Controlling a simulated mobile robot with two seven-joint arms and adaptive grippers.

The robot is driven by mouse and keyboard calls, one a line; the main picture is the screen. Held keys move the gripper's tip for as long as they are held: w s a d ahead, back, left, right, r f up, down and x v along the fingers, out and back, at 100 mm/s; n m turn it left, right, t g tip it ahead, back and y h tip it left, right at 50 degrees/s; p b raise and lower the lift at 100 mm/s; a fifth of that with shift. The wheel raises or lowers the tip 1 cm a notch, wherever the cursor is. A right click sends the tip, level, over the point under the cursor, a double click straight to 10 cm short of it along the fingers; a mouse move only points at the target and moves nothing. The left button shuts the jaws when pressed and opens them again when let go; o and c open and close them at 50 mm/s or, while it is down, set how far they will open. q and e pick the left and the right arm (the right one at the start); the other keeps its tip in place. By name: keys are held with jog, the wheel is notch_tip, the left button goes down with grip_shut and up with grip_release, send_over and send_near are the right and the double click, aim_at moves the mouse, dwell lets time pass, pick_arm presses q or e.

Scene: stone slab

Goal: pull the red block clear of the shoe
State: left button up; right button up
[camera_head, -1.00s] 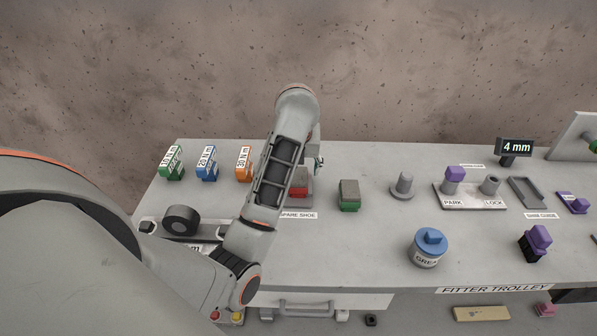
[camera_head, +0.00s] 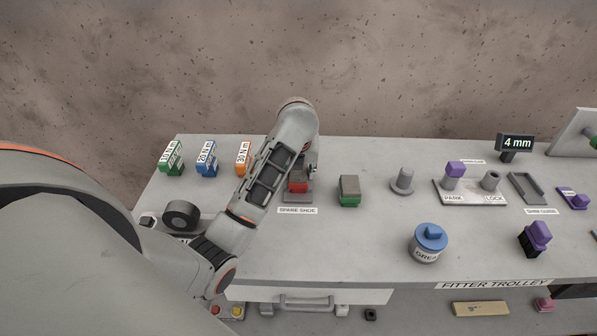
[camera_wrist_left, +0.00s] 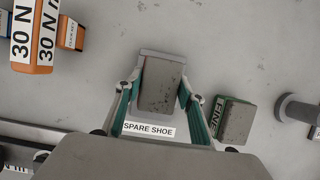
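The red block (camera_head: 298,187) sits in the grey shoe (camera_head: 291,198) behind the SPARE SHOE label, partly hidden by my left arm in the head view. In the left wrist view the block's speckled grey top (camera_wrist_left: 162,86) is seen from above, with the shoe's pale rim (camera_wrist_left: 146,54) beside it. My left gripper (camera_wrist_left: 160,82) is open, with one green-sided finger at each side of the block. I cannot tell whether the fingertips touch it. In the head view the gripper (camera_head: 312,170) is mostly hidden behind my arm. My right gripper is not in view.
A green-based block (camera_head: 349,191) stands close to the right of the shoe. A grey peg (camera_head: 402,181) is beyond it. Blue (camera_head: 206,160) and orange (camera_head: 243,158) torque-labelled blocks stand left. A blue-lidded grease pot (camera_head: 428,244) is at front right. Bare tabletop lies before the shoe.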

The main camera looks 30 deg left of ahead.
pick_arm(q)
jog(key=shift+s+d, duration=0.1)
jog(key=shift+s, duration=0.05)
jog(key=shift+s+d, duration=0.75)
jog(key=shift+s, duration=0.45)
jog(key=shift+s+d, duration=0.7)
jog(key=shift+s, duration=0.5)
jog(key=shift+s+d, duration=0.75)
jog(key=shift+s, duration=0.45)
jog(key=shift+s+d+r, duration=0.4)
jog(key=shift+s+r, duration=0.25)
jog(key=shift+r, duration=0.15)
jog(key=shift+s+d+r, duration=0.4)
jog(key=shift+s+r, duration=0.25)
jog(key=shift+r, duration=0.1)
jog(key=shift+w+a+f, duration=0.1)
jog(key=shift+w+f, duration=0.05)
